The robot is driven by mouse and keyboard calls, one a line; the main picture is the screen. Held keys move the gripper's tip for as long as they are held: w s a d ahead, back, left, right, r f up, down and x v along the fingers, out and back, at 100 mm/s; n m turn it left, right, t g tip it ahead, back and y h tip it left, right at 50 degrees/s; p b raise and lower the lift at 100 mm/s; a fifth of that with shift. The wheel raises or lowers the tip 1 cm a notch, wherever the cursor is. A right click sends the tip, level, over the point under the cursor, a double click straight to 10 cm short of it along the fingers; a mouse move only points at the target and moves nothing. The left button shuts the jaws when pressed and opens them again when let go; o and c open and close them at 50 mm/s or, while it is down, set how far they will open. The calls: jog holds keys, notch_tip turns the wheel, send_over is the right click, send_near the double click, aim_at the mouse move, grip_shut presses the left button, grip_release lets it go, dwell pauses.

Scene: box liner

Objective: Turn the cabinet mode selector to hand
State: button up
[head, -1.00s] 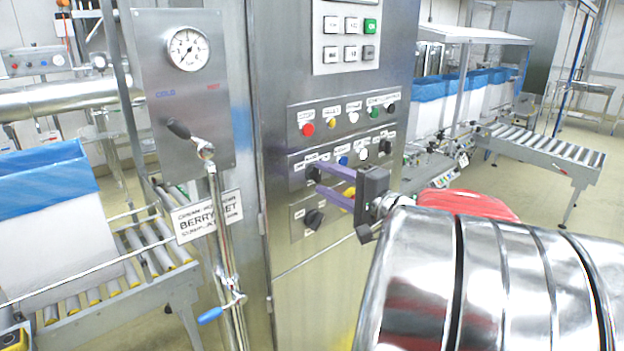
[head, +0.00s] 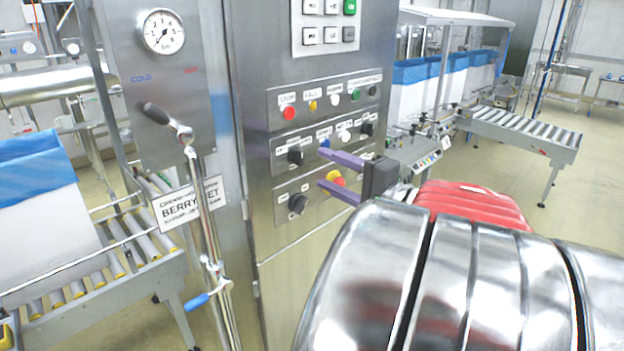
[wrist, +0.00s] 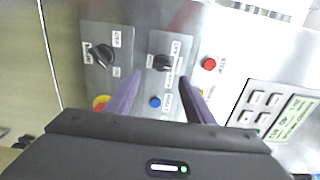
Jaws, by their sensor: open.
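The steel cabinet (head: 262,215) carries rows of controls. A black selector knob (head: 295,156) is at the left of the middle row, and another (head: 297,203) is at the left of the lower row. In the wrist view, the middle-row knob (wrist: 160,62) appears between and beyond the fingertips, with the lower-row knob (wrist: 103,55) to the left.
A red-and-yellow button (head: 337,179) sits behind the fingers. Blue (head: 324,143) and red (head: 288,113) buttons are close by. A pipe with a lever handle (head: 158,114) stands left of the panel. Roller conveyors (head: 515,135) stand on both sides.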

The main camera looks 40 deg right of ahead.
jog(key=s, duration=0.8)
jog(key=shift+w, duration=0.1)
dwell(0.4)
jog(key=w+a+f+n+g+y, duration=0.3)
jog(key=a+f+g, duration=0.15)
jog(key=a, duration=0.35)
jog(key=w+a+f+n+g+y, duration=0.3)
jog(key=a+f, duration=0.2)
jog(key=a, duration=0.4)
jog(key=s+a+f+n+g+h, duration=0.2)
jog(key=s+a+f+n+h, duration=0.1)
jog(key=a+n, duration=0.2)
jog(key=s+a+f+n+g+h, duration=0.3)
jog(key=a+n, duration=0.3)
jog(key=a, duration=0.4)
jog(key=shift+s+n+h, duration=0.3)
jog(key=shift+s, duration=0.5)
